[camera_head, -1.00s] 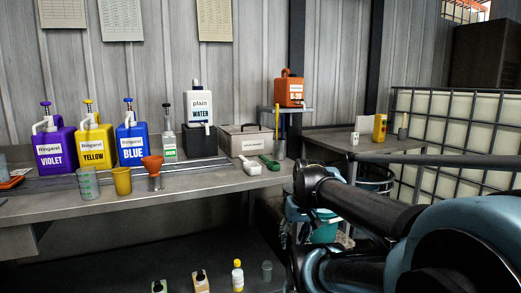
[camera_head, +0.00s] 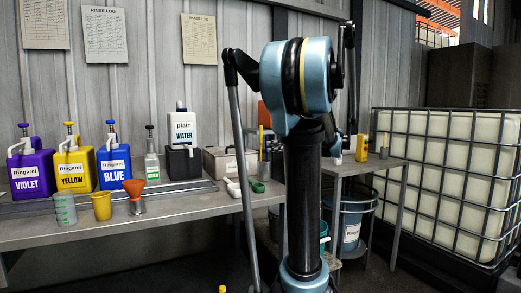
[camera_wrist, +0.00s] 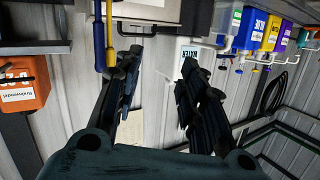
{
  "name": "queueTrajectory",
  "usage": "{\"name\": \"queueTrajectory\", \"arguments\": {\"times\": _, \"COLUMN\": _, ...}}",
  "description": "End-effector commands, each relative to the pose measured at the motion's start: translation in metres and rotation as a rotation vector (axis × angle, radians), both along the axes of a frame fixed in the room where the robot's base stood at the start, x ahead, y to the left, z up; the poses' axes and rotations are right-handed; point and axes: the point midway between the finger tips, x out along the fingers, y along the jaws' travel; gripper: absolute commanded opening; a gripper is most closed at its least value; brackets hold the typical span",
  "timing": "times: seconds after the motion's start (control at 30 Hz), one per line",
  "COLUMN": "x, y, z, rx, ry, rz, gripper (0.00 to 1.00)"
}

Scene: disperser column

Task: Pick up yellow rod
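The yellow rod (camera_head: 261,139) stands upright at the right end of the bench, left of my arm in the head view. In the upside-down wrist view the yellow rod (camera_wrist: 110,36) comes down from the top edge, with a blue rod (camera_wrist: 98,35) close beside it. My gripper (camera_wrist: 161,58) is open with nothing between its dark fingers. The rod is just left of the left finger in that view, outside the gap. I cannot tell how far apart they are in depth. My arm hides part of the bench end.
The bench (camera_head: 150,232) carries violet (camera_head: 32,168), yellow (camera_head: 75,166) and blue (camera_head: 113,165) jugs, a water jug (camera_head: 183,128) and cups. An orange jug (camera_wrist: 22,86) is near the rods. A caged tank (camera_head: 445,180) stands at right.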

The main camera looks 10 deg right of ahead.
Motion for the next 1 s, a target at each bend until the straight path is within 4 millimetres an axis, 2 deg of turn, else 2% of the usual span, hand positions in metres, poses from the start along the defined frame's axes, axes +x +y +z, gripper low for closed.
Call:
{"name": "queueTrajectory", "arguments": {"times": 0.03, "x": 0.012, "y": -0.018, "z": 0.013, "rx": 0.01, "ry": -0.058, "rz": -0.017, "gripper": 0.37}}
{"name": "queueTrajectory", "arguments": {"times": 0.13, "x": 0.028, "y": -0.044, "z": 0.033, "rx": 0.019, "ry": -0.159, "rz": -0.041, "gripper": 0.37}}
{"name": "queueTrajectory", "arguments": {"times": 0.23, "x": 0.036, "y": -0.06, "z": 0.045, "rx": 0.023, "ry": -0.222, "rz": -0.057, "gripper": 0.37}}
{"name": "queueTrajectory", "arguments": {"times": 0.33, "x": 0.04, "y": -0.067, "z": 0.051, "rx": 0.024, "ry": -0.252, "rz": -0.066, "gripper": 0.37}}
{"name": "queueTrajectory", "arguments": {"times": 0.47, "x": 0.049, "y": -0.061, "z": 0.052, "rx": 0.026, "ry": -0.257, "rz": -0.065, "gripper": 0.37}}
{"name": "queueTrajectory", "arguments": {"times": 1.0, "x": 0.113, "y": -0.005, "z": 0.052, "rx": 0.025, "ry": -0.254, "rz": -0.064, "gripper": 0.37}}
